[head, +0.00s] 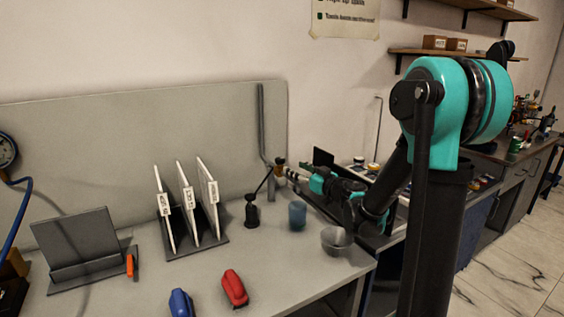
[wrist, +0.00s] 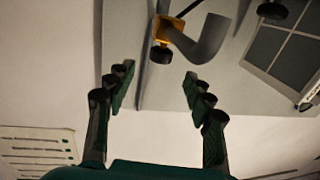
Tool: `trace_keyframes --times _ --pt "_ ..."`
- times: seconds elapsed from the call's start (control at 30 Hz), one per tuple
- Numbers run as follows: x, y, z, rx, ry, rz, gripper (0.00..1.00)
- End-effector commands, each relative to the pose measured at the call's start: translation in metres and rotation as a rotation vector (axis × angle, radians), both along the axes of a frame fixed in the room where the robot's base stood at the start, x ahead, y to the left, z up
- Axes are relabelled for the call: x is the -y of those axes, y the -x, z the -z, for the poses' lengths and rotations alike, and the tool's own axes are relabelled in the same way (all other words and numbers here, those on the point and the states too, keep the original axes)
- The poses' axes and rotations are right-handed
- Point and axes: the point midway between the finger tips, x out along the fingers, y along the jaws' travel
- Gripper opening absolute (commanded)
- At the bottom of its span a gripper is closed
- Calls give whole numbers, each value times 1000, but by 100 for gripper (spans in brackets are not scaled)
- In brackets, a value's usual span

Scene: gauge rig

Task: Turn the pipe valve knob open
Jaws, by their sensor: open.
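A grey bent pipe (head: 264,130) runs down the back panel. A small yellow-brown fitting (head: 279,161) sits at its lower end. In the wrist view the fitting is yellow (wrist: 168,30), beside the curved grey pipe (wrist: 207,42), with a dark round knob (wrist: 162,57) on it. I take this knob to be the valve knob; its turn position cannot be told. My gripper (head: 287,172) is just right of the fitting. In the wrist view my gripper (wrist: 160,88) is open and empty, its fingers apart on either side of the knob's line, with the knob beyond the tips.
A black stand with a thin rod (head: 252,212) is left of my gripper. A blue cup (head: 297,216) and a grey bowl (head: 336,240) stand below my arm. A rack of white panels (head: 187,212) is farther left. Red (head: 234,288) and blue (head: 181,303) objects lie in front.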

Motion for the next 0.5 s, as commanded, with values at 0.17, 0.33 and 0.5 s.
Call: trace_keyframes --times 0.17,0.33,0.5 --pt "-26 -27 0 0 0 -2 53" --pt "-46 -49 0 0 0 -1 53" --pt "-60 -64 0 0 0 0 53"
